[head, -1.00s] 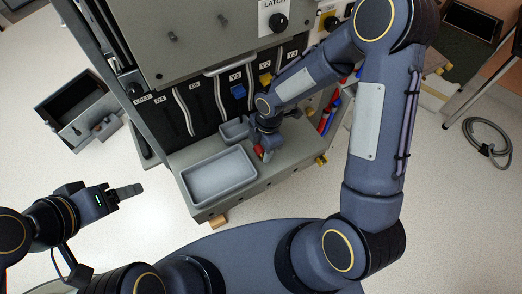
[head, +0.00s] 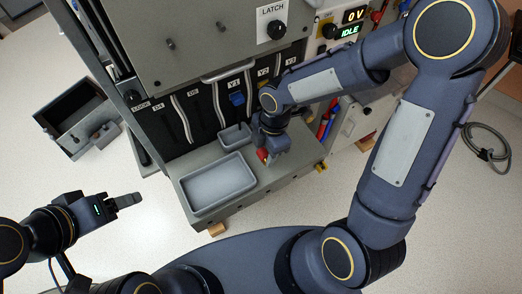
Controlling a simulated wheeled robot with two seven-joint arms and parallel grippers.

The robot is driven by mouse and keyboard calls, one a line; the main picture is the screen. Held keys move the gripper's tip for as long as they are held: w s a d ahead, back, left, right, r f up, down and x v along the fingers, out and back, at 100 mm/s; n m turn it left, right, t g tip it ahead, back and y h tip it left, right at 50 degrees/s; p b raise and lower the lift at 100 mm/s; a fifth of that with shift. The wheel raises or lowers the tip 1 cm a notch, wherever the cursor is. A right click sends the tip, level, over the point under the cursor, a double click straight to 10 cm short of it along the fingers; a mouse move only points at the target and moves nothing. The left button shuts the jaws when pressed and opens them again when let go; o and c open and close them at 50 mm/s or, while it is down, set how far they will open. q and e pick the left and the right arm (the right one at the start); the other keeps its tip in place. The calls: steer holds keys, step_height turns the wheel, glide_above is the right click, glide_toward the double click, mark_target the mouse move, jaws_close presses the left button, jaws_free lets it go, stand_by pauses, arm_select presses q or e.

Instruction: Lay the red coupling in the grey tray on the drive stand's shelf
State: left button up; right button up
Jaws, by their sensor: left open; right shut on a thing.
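The grey tray (head: 219,187) is a shallow, empty rectangular tray on the drive stand's shelf (head: 292,170). The red coupling (head: 262,155) shows as a small red piece at the fingers of my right gripper (head: 268,158). My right gripper points down just right of the tray, low over the shelf, and is shut on the coupling. The fingers hide much of the coupling, and I cannot tell whether it touches the shelf. My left gripper (head: 132,200) is open and empty, over the floor left of the shelf and apart from it.
A smaller grey tray (head: 235,136) sits behind the large one. The stand's panel with hanging cables and a blue connector (head: 237,98) rises behind the shelf. A dark open bin (head: 75,112) stands on the floor at left. A coiled cable (head: 486,143) lies at right.

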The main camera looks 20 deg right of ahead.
steer(key=s+d+r, duration=0.2)
steer(key=s+r, duration=0.4)
steer(key=s, duration=0.5)
steer(key=s+a+y+b, duration=0.1)
steer(key=s+a+b, duration=0.1)
steer(key=a+b, duration=0.5)
steer(key=s+a+y+b, duration=0.2)
steer(key=a+b, duration=0.5)
steer(key=a, duration=0.1)
glide_toward(215, 186)
steer(key=shift+s+a+f+g+p, duration=0.15)
steer(key=shift+s+a+p, duration=0.05)
steer(key=shift+a, duration=0.3)
steer(key=shift+s+a+f+g+p, duration=0.1)
steer(key=shift+s+a+g+p, duration=0.05)
steer(key=shift+a, duration=0.4)
steer(key=shift+w+f, duration=0.2)
steer(key=shift+f, duration=0.05)
steer(key=shift+w+f, duration=0.1)
steer(key=shift+f, duration=0.85)
steer(key=shift+w+f, duration=0.15)
steer(key=shift+f, duration=0.75)
